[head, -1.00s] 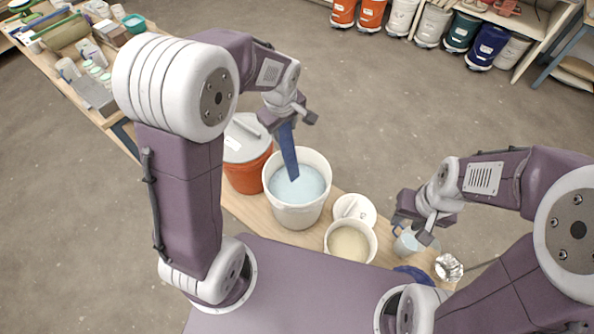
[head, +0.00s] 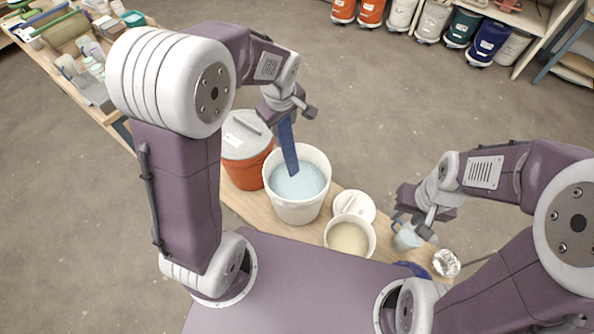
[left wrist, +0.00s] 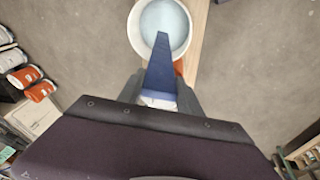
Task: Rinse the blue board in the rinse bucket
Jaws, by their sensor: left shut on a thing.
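The blue board (head: 289,150) is long and narrow and hangs steeply from my left gripper (head: 286,112), which is shut on its upper end. It also shows in the left wrist view (left wrist: 162,65), reaching out from the fingers (left wrist: 165,95) over the bucket. The rinse bucket (head: 296,212) is white and holds pale blue liquid (head: 308,184). The board's lower end is inside the bucket's rim in both views; I cannot tell how far it enters the liquid. My right gripper (head: 415,212) looks open, over a pale pitcher (head: 408,240) with a blue handle.
An orange bucket (head: 243,175) with a grey lid stands left of the rinse bucket. A smaller white tub of cream liquid (head: 349,238), a white lid (head: 354,206) and crumpled foil (head: 446,263) lie to the right.

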